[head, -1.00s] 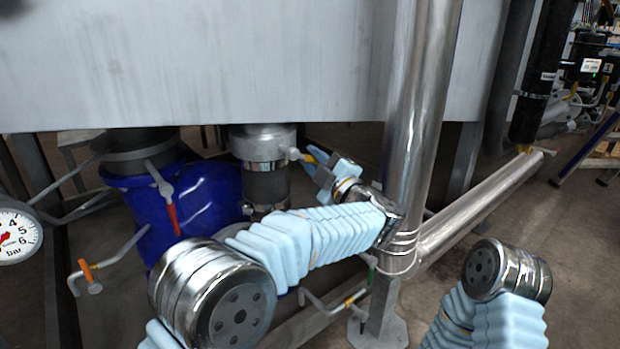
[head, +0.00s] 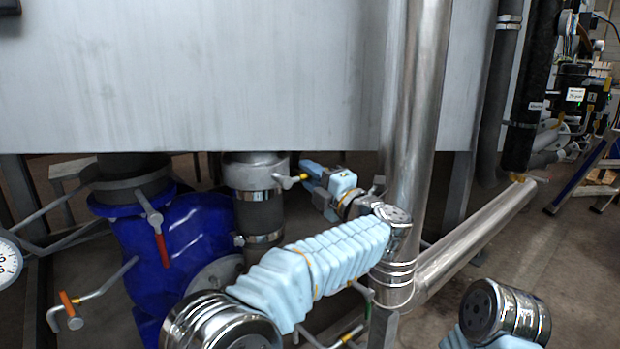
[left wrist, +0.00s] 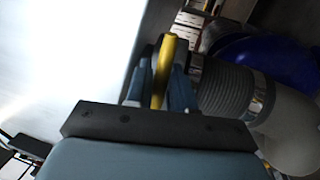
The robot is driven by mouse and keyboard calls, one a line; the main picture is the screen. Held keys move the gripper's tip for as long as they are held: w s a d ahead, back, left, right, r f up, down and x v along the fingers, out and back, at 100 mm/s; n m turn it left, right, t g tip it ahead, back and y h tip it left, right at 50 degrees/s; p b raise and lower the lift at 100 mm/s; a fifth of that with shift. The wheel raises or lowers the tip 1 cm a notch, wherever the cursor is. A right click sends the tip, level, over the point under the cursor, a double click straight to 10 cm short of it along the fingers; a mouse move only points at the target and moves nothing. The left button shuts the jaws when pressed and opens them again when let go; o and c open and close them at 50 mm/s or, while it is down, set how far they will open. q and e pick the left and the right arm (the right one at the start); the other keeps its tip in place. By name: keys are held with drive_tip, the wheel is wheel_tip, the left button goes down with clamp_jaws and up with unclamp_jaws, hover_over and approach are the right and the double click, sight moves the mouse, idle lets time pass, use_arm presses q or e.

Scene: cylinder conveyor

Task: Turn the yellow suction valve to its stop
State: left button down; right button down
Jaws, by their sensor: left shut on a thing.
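The yellow suction valve handle (left wrist: 165,70) stands between the two fingers of my left gripper (left wrist: 161,92) in the left wrist view. The fingers are shut on it. In the head view a small yellow end of the handle (head: 304,177) shows beside the grey valve body (head: 287,181), which sits on the collar of the dark ribbed hose (head: 260,212). My left gripper (head: 312,178) reaches it from the right, and its fingers hide most of the handle. The right arm shows only in part at the lower right, and its gripper is out of view.
A red-handled valve (head: 159,240) sits by the blue pump (head: 190,235), and an orange-handled tap (head: 67,305) is at the lower left. A steel upright pipe (head: 415,120) stands close to my left forearm. The big grey tank (head: 200,75) is above.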

use_arm(q)
drive_tip(key=c, duration=1.1)
unclamp_jaws()
drive_tip(key=shift+s, duration=0.1)
drive_tip(key=b+v, duration=0.2)
drive_tip(key=v, duration=1.1)
drive_tip(key=shift+s+d+f, duration=0.1)
drive_tip(key=shift+s+d, duration=0.1)
drive_tip(key=shift+d, duration=0.05)
